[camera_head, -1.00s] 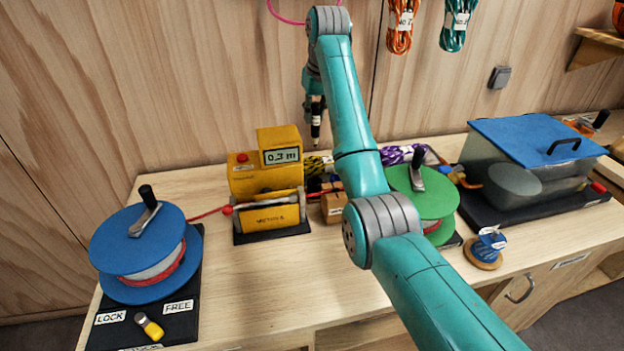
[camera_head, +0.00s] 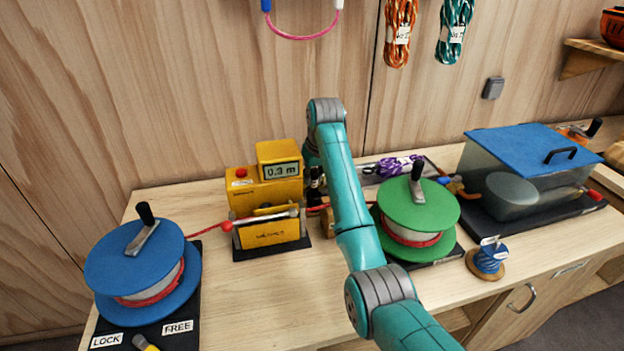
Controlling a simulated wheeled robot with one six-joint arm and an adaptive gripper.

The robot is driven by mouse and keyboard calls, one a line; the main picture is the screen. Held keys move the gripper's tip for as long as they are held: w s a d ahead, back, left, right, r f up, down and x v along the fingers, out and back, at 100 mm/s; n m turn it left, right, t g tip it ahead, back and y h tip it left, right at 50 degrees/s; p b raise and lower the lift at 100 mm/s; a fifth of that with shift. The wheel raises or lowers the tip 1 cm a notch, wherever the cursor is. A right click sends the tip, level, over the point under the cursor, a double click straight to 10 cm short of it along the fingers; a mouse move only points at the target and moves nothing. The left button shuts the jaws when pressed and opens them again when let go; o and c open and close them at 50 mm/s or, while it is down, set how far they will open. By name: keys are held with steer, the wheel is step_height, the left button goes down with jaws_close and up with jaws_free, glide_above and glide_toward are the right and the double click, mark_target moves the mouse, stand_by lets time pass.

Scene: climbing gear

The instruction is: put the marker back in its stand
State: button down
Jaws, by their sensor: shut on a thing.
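My gripper (camera_head: 315,175) is low over the back of the bench, just right of the yellow meter, and partly hidden by my own arm. It is shut on the marker (camera_head: 316,192), a dark, upright, slim shape with a pale band. A small brown wooden block (camera_head: 327,222), which looks like the stand, sits just below it in the picture, partly hidden by my arm. I cannot tell whether the marker's lower end touches or enters the block.
The yellow meter (camera_head: 268,185) reading 0.3 m stands close at left. A red cord runs from the blue reel (camera_head: 130,262) past the meter to the green reel (camera_head: 418,208). A clear box with blue lid (camera_head: 535,148) is at right. The bench front (camera_head: 265,300) is bare.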

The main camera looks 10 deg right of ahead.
steer(key=shift+f, duration=0.55)
steer(key=shift+f, duration=0.1)
steer(key=c, duration=1)
jaws_free()
